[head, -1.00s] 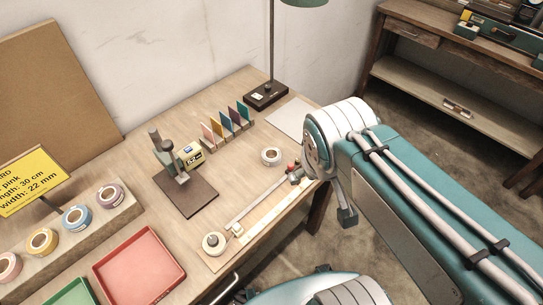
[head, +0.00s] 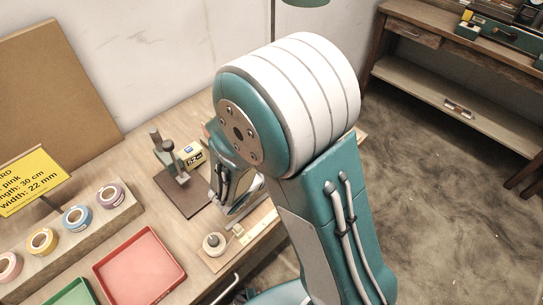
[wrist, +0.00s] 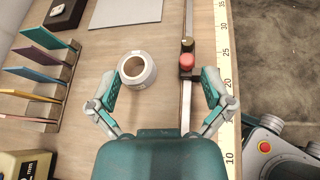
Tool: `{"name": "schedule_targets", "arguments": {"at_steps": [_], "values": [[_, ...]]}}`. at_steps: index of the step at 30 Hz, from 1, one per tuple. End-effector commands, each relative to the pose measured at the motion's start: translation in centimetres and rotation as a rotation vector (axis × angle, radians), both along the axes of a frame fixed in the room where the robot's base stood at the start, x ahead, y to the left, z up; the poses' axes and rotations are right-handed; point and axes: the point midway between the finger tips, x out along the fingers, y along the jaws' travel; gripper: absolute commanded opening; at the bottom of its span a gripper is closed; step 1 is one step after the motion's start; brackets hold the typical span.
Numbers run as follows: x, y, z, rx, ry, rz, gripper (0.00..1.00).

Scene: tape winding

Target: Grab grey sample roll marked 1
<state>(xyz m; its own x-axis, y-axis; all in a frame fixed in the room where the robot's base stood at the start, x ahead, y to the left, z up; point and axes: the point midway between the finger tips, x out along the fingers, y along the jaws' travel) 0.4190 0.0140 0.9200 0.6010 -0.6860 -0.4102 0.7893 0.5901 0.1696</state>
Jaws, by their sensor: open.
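A pale grey roll (wrist: 138,70) with a brown core lies flat on the wooden table in the wrist view. A small mark shows on it, but I cannot read it. My gripper (wrist: 161,88) is open and empty, its two fingers spread wide. The roll is ahead of the palm, left of the middle between the fingers and close to the left fingertip. I cannot tell whether they touch. In the head view my arm hides this roll and the gripper's fingers.
A metal rail with a red knob (wrist: 186,61) runs beside a ruler (wrist: 227,60) right of the roll. Coloured cards (wrist: 42,60) stand at left. In the head view, another white roll (head: 214,244), a red tray (head: 140,268) and a rack (head: 90,238) of coloured rolls are at left.

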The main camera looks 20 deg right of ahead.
Motion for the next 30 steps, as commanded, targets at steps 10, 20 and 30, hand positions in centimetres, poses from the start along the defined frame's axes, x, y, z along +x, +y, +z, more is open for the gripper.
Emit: {"name": "schedule_targets", "arguments": {"at_steps": [10,20,30], "values": [[1.9,3.9,-4.5,-0.150,0.099,0.289,1.00],[5.4,1.2,-6.3,-0.148,0.097,0.284,1.00],[8.3,-1.4,-7.8,-0.147,0.097,0.283,1.00]]}}
